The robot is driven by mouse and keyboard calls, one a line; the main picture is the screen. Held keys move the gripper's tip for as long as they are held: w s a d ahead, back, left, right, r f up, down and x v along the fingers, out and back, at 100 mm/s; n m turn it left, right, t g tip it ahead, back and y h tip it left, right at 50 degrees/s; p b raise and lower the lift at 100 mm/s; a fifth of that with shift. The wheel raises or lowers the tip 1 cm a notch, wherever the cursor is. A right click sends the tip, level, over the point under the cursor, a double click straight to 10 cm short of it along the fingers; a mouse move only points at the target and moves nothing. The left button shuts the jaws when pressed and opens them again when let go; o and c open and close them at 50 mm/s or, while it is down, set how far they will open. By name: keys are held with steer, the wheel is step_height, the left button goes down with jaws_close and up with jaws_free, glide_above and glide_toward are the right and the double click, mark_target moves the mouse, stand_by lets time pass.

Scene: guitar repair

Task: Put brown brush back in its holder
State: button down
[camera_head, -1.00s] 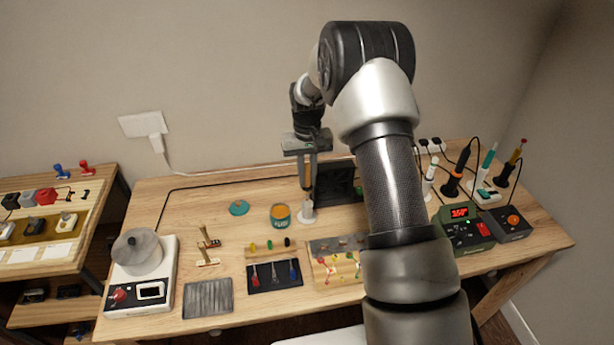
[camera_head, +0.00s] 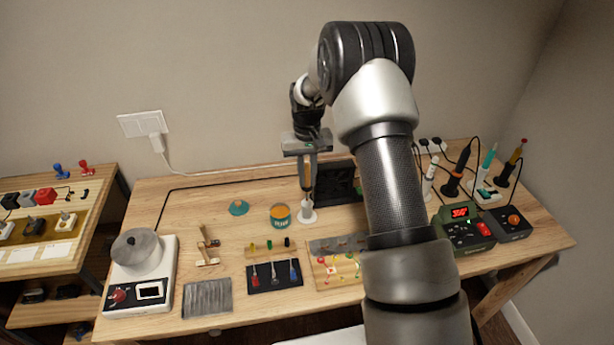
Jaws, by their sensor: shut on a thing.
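My gripper (camera_head: 307,184) points down near the middle of the table, shut on a slim upright brown brush (camera_head: 307,170). The fingers hide much of the brush. A white holder with a round base (camera_head: 307,215) stands on the table directly below my gripper in the picture. The brush's lower end is at or just above the holder's top. I cannot tell whether it is inside it.
An open orange-filled tin (camera_head: 280,216) stands just left of the holder, with a teal lid (camera_head: 239,208) beyond it. A dark box (camera_head: 336,184) is close behind on the right. Soldering stations (camera_head: 463,228) and upright tools stand at the right. A scale with a pot (camera_head: 138,252) is at the left.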

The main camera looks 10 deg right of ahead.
mark_target(307, 193)
steer(key=shift+f+b, duration=1.2)
steer(key=shift+f, duration=0.85)
steer(key=shift+f+b, duration=0.3)
steer(key=shift+f, duration=0.05)
steer(key=shift+f+b, duration=0.55)
steer(key=shift+f, duration=0.3)
steer(key=c, duration=1)
jaws_free()
